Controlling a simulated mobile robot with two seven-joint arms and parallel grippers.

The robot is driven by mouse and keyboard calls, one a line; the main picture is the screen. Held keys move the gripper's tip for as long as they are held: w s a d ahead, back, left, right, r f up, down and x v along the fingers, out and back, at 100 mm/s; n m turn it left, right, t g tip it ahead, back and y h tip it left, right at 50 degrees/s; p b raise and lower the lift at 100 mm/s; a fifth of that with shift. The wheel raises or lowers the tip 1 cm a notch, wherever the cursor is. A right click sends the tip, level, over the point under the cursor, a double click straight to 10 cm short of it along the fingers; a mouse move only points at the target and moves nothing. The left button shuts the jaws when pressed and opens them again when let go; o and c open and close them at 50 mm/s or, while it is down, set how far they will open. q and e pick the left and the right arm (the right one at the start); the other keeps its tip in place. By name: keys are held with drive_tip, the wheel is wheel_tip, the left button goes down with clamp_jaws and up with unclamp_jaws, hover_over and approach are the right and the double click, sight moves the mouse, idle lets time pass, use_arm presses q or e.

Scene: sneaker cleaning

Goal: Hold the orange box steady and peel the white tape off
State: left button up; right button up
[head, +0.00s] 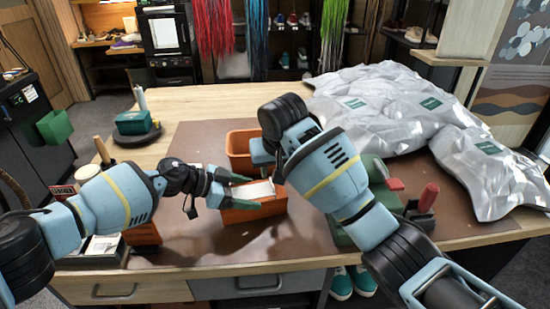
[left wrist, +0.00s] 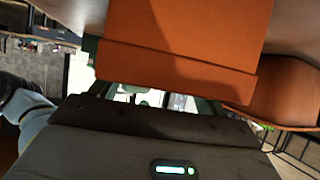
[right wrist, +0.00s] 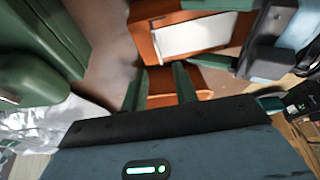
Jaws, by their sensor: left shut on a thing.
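The orange box (head: 255,213) stands on the brown mat near the front of the table, with a white strip (head: 259,190) along its top. My left gripper (head: 241,192) comes from the left and is shut on the box; the box fills the upper part of the left wrist view (left wrist: 185,45). My right gripper (head: 270,168) is above and behind the box, partly hidden by its own arm. In the right wrist view its green fingers (right wrist: 160,85) are apart with nothing between them. The white strip (right wrist: 195,36) lies beyond them, apart.
An orange bin (head: 238,147) stands just behind the box. Silver-grey bags (head: 375,100) cover the back right. A green case (head: 382,190) and a red-handled tool (head: 427,199) lie to the right. A green tool holder (head: 132,122) stands at the back left.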

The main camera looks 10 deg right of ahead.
sight(254, 191)
drive_tip(key=shift+x, duration=2.4)
drive_tip(key=shift+c, duration=0.3)
clamp_jaws()
